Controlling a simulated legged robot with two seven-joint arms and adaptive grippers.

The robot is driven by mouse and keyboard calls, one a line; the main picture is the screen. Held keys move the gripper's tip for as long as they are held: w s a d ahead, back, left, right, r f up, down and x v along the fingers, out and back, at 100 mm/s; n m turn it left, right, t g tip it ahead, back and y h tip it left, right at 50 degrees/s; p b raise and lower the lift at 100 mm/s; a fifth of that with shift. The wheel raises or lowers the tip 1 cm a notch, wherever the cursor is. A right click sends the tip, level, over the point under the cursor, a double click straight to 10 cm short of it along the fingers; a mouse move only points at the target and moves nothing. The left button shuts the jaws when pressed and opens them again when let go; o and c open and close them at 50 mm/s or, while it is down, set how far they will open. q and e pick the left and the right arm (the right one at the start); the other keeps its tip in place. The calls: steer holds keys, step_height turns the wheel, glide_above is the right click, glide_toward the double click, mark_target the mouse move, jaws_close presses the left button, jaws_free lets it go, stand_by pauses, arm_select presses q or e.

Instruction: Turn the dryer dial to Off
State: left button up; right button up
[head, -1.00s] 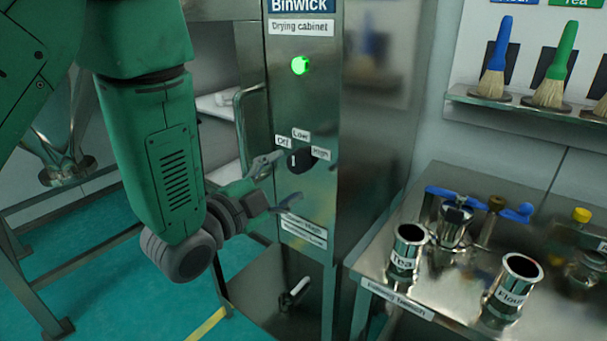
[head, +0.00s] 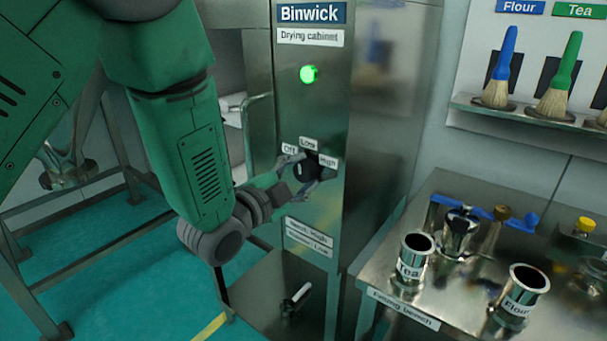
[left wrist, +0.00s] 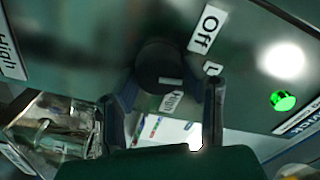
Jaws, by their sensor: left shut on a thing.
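The black dryer dial (head: 305,171) sits on the front of the steel drying cabinet (head: 327,110), with Off, Low and High labels around it. A white mark shows on the dial; I cannot tell surely which label it points to. My left gripper (head: 305,176) is at the dial, its fingers shut on it from both sides and hiding part of it. In the left wrist view the dial (left wrist: 160,66) shows between the two dark fingers, near the Off label (left wrist: 207,29). My right gripper is out of view.
A green lamp (head: 309,74) glows above the dial. A cabinet handle (head: 249,140) stands left of it. To the right, a steel bench (head: 390,296) holds Tea (head: 412,262) and Flour (head: 521,290) cups.

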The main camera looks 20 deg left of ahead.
arm_select(q)
steer(key=shift+a+f, duration=0.35)
steer(key=shift+a, duration=0.15)
steer(key=shift+d, duration=0.1)
steer(key=shift+c, duration=0.2)
steer(key=shift+s+d+r, duration=0.1)
steer(key=shift+d, duration=0.05)
steer(key=shift+o, duration=0.2)
steer(key=shift+n, duration=0.3)
steer(key=n, duration=0.5)
steer(key=shift+n, duration=0.3)
steer(key=shift+c, duration=0.2)
steer(key=shift+o, duration=0.2)
steer(key=n, duration=0.5)
steer(key=shift+r+n, duration=0.2)
steer(key=shift+n, duration=0.1)
